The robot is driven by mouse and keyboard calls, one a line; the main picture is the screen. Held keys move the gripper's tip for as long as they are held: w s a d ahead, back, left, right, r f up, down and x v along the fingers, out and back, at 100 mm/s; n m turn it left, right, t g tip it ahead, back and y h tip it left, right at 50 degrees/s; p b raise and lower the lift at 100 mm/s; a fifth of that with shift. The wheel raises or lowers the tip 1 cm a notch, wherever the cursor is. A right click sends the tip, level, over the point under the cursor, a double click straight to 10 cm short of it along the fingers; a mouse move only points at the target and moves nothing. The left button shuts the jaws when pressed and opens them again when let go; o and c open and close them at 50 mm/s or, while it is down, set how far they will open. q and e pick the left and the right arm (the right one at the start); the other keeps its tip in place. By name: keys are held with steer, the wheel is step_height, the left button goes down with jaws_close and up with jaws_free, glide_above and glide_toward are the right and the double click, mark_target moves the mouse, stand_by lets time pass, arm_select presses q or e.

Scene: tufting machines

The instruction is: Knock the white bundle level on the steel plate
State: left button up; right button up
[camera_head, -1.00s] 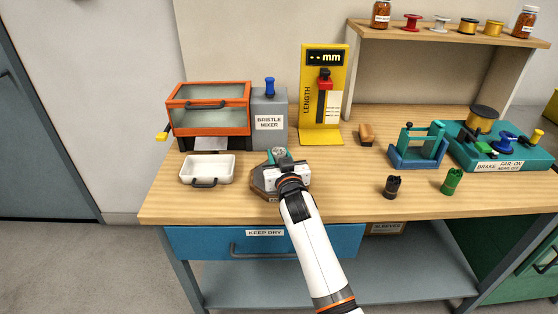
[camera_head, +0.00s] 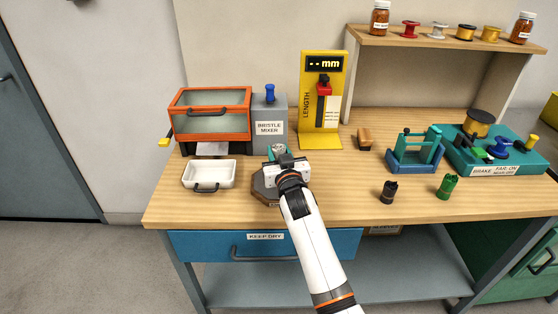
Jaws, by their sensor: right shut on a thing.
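The steel plate (camera_head: 262,187) is a dark polygonal slab on the wooden bench, mostly hidden under my right gripper and wrist. My right gripper (camera_head: 279,152) is over the plate's far part, with teal fingers shut on a small pale, greyish thing, which looks like the white bundle (camera_head: 279,148). I cannot tell whether the bundle touches the plate or how level its ends are. My left gripper is not in view.
A white tray (camera_head: 209,174) stands left of the plate. Behind are the orange-framed box (camera_head: 211,88), the grey bristle mixer (camera_head: 270,128) and the yellow length gauge (camera_head: 322,75).

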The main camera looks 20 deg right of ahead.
step_height(320, 180, down, 4)
steer(key=b, duration=0.3)
steer(key=shift+f, duration=0.2)
steer(key=shift+r+p, duration=0.4)
steer(key=shift+r, duration=0.25)
steer(key=shift+c, duration=0.2)
step_height(320, 180, up, 3)
steer(key=p, duration=0.3)
step_height(320, 180, down, 4)
steer(key=b, duration=0.3)
steer(key=shift+f, duration=0.1)
steer(key=shift+r+p, duration=0.35)
steer(key=shift+r, duration=0.15)
steer(key=shift+c, duration=0.4)
steer(key=shift+r, duration=0.2)
steer(key=shift+r+p, duration=1.3)
steer(key=shift+p, duration=0.1)
